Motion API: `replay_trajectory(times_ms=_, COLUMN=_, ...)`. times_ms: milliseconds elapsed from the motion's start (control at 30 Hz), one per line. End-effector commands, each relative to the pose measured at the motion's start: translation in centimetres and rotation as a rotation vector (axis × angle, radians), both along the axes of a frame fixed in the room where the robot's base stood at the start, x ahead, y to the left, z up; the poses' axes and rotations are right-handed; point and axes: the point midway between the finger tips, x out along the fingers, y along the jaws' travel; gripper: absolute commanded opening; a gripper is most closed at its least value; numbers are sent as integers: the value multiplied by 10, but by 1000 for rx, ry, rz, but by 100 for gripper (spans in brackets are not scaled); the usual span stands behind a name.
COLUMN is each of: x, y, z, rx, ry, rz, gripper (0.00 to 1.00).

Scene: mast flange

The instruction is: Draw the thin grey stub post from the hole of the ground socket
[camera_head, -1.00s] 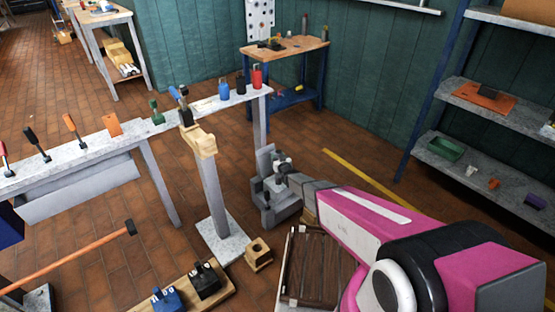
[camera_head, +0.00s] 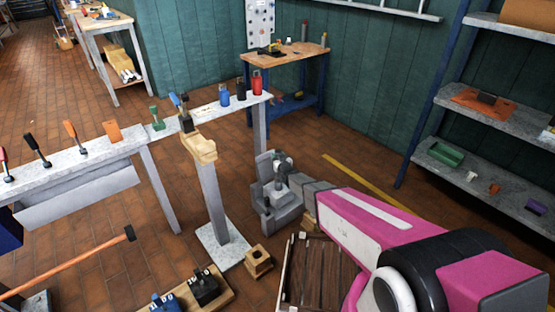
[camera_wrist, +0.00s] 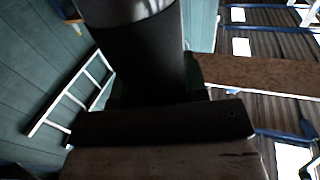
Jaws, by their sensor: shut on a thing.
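In the wrist view, dark close shapes fill the middle and do not show the grip clearly.
A grey column with a tan top (camera_head: 212,195) stands left on a pale base plate. A wooden block with a hole (camera_head: 258,262) and a slatted crate (camera_head: 290,275) are in front. A tool bench (camera_head: 100,152) runs behind; shelves (camera_head: 470,165) stand right.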

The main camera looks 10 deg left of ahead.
Motion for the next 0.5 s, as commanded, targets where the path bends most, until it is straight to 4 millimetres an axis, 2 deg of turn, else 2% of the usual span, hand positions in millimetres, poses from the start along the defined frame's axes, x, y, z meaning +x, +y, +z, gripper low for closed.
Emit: replay_trajectory(times_ms=500, x=0, y=0, z=24, rx=0, ry=-2, rz=1, gripper=7)
